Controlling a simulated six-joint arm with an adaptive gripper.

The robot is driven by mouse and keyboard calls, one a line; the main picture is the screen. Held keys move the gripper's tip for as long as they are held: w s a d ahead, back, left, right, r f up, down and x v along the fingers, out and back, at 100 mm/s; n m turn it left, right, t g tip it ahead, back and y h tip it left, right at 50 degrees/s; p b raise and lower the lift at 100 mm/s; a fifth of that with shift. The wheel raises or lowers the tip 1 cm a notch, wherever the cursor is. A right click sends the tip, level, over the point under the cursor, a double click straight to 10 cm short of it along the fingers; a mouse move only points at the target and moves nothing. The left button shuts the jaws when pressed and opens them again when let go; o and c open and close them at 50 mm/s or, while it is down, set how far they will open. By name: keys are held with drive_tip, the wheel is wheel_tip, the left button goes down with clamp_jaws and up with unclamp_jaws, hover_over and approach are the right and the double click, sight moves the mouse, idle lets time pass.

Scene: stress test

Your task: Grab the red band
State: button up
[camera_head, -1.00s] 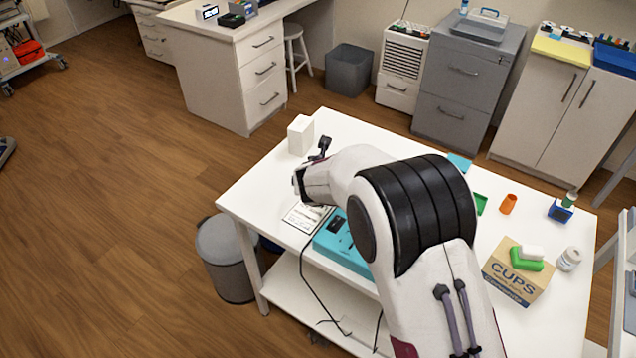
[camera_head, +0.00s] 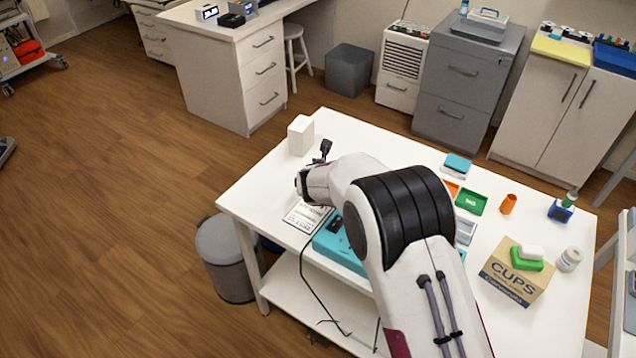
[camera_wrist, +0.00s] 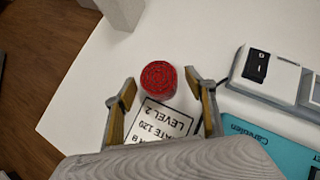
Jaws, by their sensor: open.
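The red band (camera_wrist: 158,79) shows in the wrist view as a round, dark red, textured piece on the white table, just beyond the edge of a printed label card (camera_wrist: 158,122). My gripper (camera_wrist: 160,77) is open, with one finger on each side of the red band as seen from the wrist. A gap shows between each fingertip and the band. How high the fingers are above the table is hard to tell.
A white box (camera_head: 301,136) stands at the table's far left corner. Green tray (camera_head: 471,202), orange cup (camera_head: 508,204) and CUPS carton (camera_head: 512,279) are to the right. Bare table lies left of the band.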

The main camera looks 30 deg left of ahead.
drive_tip(key=shift+w+a+f, duration=0.2)
drive_tip(key=shift+w+f, duration=0.1)
drive_tip(key=shift+f, duration=0.1)
drive_tip(key=c, duration=1.2)
